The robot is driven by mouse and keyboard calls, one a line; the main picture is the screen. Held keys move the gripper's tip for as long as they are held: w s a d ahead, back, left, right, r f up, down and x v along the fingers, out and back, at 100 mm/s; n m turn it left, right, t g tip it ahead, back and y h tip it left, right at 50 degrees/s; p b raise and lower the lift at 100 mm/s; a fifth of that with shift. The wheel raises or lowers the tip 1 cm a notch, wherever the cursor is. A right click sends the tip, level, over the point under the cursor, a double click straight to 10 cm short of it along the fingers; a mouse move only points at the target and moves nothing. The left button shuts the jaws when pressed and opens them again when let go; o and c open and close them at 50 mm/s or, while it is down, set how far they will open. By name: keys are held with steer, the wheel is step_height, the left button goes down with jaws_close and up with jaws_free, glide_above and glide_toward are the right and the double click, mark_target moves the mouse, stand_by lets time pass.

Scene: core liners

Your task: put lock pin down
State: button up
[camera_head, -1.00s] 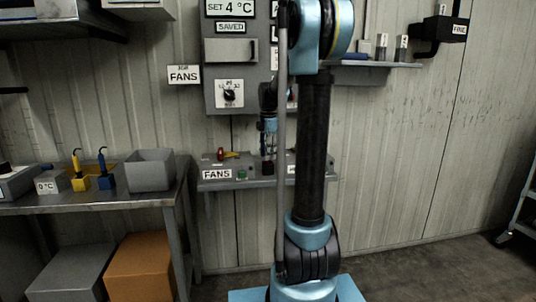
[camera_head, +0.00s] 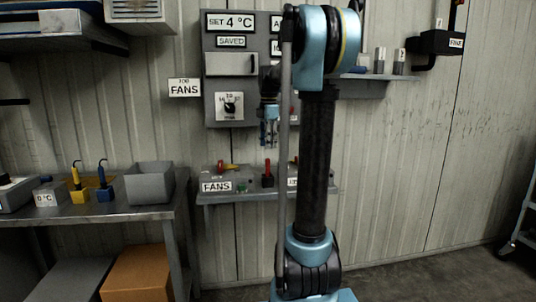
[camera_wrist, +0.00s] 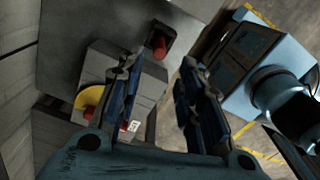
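My gripper (camera_head: 269,145) hangs above the fan control shelf. Its two blue-and-black fingers (camera_wrist: 158,95) stand apart in the wrist view, with nothing between them. A small red upright piece, which looks like the lock pin (camera_head: 267,173), stands on the shelf just below my gripper. In the wrist view a red peg (camera_wrist: 160,46) shows at a dark square fitting, beyond the fingertips and clear of them. Whether it is fully seated I cannot tell.
The shelf (camera_head: 217,199) labelled FANS also bears a red and yellow switch (camera_head: 226,167) and a green button (camera_head: 241,187). A control box (camera_head: 231,90) is on the wall behind. At left, a table (camera_head: 105,212) holds a grey bin (camera_head: 150,184) and yellow and blue blocks.

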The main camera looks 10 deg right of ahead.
steer(key=shift+r, duration=0.9)
steer(key=s+f+m+t, duration=0.1)
steer(key=s+f+m, duration=0.4)
steer(key=s, duration=0.5)
steer(key=s+f+m, duration=0.5)
steer(key=s, duration=0.5)
steer(key=s+f+m+t, duration=0.1)
steer(key=s+f+m, duration=0.9)
steer(key=s+f, duration=0.4)
step_height(320, 180, down, 2)
steer(key=shift+s+f+m, duration=0.1)
steer(key=shift+s+m, duration=0.2)
steer(key=shift+m, duration=0.1)
steer(key=shift+w+f, duration=0.15)
steer(key=shift+w, duration=0.3)
steer(key=shift+o, duration=0.5)
